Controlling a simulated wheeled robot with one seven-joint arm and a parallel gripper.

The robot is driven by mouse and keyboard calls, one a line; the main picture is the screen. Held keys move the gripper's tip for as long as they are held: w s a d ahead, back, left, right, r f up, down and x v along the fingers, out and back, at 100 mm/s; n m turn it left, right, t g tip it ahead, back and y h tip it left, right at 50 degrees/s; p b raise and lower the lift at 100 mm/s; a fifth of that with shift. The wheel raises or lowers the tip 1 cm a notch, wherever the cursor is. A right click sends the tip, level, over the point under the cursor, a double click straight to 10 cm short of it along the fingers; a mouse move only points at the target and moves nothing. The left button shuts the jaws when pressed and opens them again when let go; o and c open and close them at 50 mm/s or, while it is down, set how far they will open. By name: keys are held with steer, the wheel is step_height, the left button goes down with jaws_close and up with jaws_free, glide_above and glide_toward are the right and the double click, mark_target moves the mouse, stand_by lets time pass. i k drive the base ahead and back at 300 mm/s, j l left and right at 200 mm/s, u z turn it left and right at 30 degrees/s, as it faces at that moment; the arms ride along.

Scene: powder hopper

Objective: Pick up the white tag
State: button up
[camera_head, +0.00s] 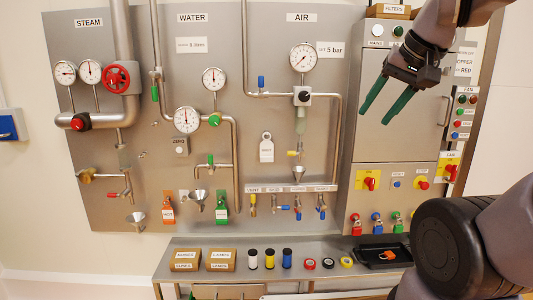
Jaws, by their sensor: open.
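The white tag (266,149) hangs upright on the grey metal panel, below the AIR section and left of the clear air filter bowl. It has a narrower top with a hole or hook. My gripper (375,116) is at the upper right, in front of the grey cabinet. Its two green fingers point down and left, are apart and have nothing between them. The gripper is well to the right of the tag and somewhat higher in the picture. Nothing hides the tag.
An air pipe (337,130) and the regulator (302,96) lie between gripper and tag in the picture. An orange tag (168,208) and a green tag (221,207) hang lower left. A shelf (215,246) below holds boxes, spools and a black tray (371,250).

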mark_target(266, 148)
steer(key=i+j+z, duration=0.15)
steer(key=j, duration=0.4)
steer(key=i+j+z, duration=0.15)
steer(key=j, duration=0.4)
steer(key=i+j+z, duration=0.15)
steer(key=j, duration=0.4)
steer(key=j+z, duration=0.15)
steer(key=j, duration=0.45)
